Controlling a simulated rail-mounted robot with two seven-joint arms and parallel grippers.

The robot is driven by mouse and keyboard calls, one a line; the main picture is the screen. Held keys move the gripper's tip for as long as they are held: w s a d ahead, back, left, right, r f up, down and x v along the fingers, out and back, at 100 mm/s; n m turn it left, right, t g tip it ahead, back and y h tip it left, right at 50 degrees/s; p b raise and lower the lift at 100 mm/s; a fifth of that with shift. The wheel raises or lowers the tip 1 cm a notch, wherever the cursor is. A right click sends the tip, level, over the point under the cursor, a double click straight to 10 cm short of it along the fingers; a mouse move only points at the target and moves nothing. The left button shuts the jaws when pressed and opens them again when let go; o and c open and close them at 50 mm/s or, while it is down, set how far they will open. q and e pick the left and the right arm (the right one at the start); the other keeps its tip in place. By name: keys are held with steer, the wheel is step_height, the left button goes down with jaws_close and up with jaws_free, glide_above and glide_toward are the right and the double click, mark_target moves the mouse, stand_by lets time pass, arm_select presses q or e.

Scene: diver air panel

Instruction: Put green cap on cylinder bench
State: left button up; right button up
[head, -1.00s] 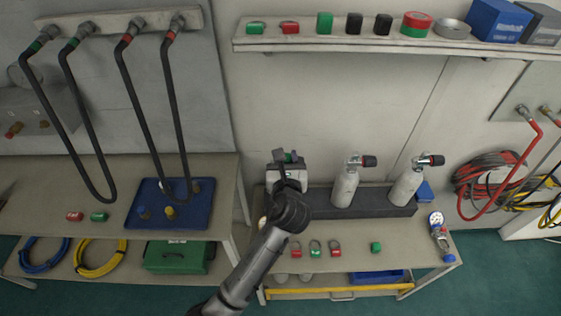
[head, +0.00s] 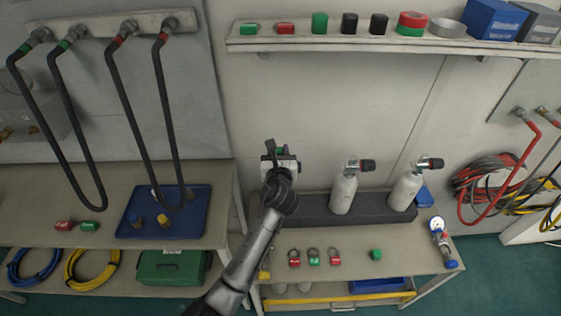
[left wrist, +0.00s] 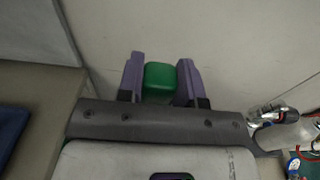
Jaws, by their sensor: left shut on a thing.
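My left gripper (head: 279,149) is shut on a green cap (left wrist: 159,81), which sits between its two purple fingers in the left wrist view. In the head view the cap is mostly hidden by the gripper. The gripper is raised in front of the wall, at the left end of the cylinder bench (head: 345,240) and below the shelf. Two pale cylinders, one at left (head: 343,192) and one at right (head: 405,190), stand in a dark rack on the bench. Another small green block (head: 376,254) lies on the bench top. My right gripper is not in view.
Padlock-like red and green tags (head: 314,257) and a gauge (head: 437,226) lie on the bench. A wall shelf (head: 340,45) with several caps and boxes is above. At left, hoses (head: 158,100) hang over a blue tray (head: 190,225). The bench's front middle has bare patches.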

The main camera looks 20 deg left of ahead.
arm_select(q)
steer(key=w+f, duration=0.1)
steer(key=w+a+f+b, duration=0.1)
steer(key=shift+w+a+f, duration=0.1)
steer(key=shift+w+a, duration=0.1)
steer(key=shift+w, duration=0.2)
step_height(320, 180, down, 2)
steer(key=shift+w, duration=0.1)
steer(key=shift+f+b, duration=0.35)
steer(key=shift+f, duration=0.35)
steer(key=o, duration=0.9)
